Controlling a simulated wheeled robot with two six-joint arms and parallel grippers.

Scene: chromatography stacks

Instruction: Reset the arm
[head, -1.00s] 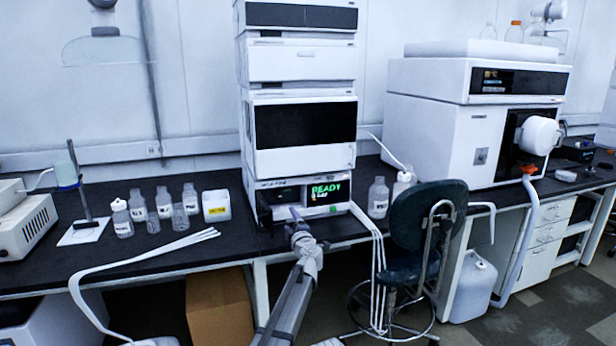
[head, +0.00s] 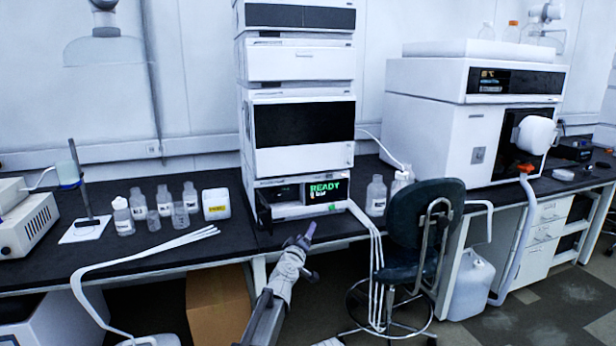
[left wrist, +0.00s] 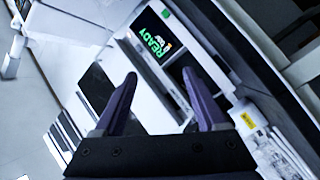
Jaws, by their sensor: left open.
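My left gripper (head: 306,234) is in front of the bottom module of the central white instrument stack (head: 301,120), above the bench's front edge. In the left wrist view its two dark purple fingers (left wrist: 158,74) stand apart with nothing between them. The bottom module's screen (head: 325,191) reads READY in green. This screen also shows in the left wrist view (left wrist: 156,38), beyond the fingers. A dark opening (head: 263,207) shows at the left of that module. My right gripper is not in view.
Several clear bottles (head: 164,200) and a white box with a yellow label (head: 216,204) stand on the black bench left of the stack. A dark chair (head: 425,220) stands at right, near white tubes (head: 372,240). A cardboard box (head: 219,305) is below the bench.

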